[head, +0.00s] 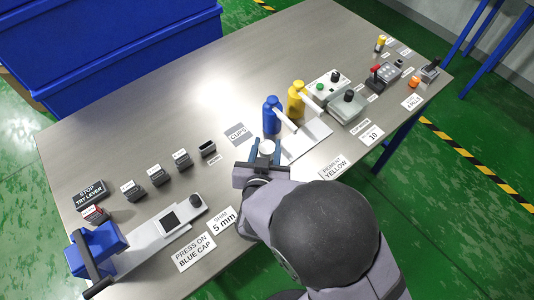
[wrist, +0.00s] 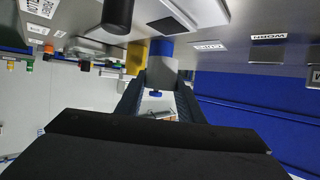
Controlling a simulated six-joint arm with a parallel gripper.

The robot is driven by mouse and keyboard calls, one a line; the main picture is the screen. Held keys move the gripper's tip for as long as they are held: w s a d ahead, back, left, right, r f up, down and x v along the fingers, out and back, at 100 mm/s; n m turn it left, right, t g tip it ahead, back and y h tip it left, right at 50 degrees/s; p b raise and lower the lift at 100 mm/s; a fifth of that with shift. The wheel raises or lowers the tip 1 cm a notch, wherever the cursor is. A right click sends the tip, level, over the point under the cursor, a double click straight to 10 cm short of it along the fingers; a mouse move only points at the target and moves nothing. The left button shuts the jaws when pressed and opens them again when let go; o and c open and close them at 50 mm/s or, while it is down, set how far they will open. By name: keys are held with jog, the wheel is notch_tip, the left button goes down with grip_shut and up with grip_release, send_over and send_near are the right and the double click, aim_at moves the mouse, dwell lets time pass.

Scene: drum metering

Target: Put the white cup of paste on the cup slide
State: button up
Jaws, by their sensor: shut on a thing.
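The white cup (head: 267,147) is between the two blue fingers of my gripper (head: 264,152), near the middle of the table in the head view. My gripper is shut on it. In the wrist view a pale grey-white body, seemingly the cup (wrist: 161,72), sits between the fingertips (wrist: 160,88). The cup's contents are too small to make out. A pale flat plate (head: 312,136) lies right of the gripper, in front of the pump bottles; I cannot tell whether it is the cup slide.
A blue pump bottle (head: 272,116) stands just behind the cup, and a yellow pump bottle (head: 297,100) right of that. A press with a blue head (head: 97,247) stands front left. Bare table lies at the back left.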

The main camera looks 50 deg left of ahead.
aim_at(267, 156)
jog(key=shift+f, duration=2.05)
jog(key=shift+f, duration=0.1)
jog(key=shift+f, duration=0.15)
jog(key=o, duration=1.1)
jog(key=shift+c, duration=0.2)
jog(key=shift+s+d+r+p, duration=0.1)
jog(key=shift+s+r+p, duration=0.05)
jog(key=shift+r+p, duration=0.25)
jog(key=p+v, duration=0.4)
jog(key=v, duration=0.7)
jog(key=shift+d+p, duration=0.25)
jog(key=shift+p, duration=0.05)
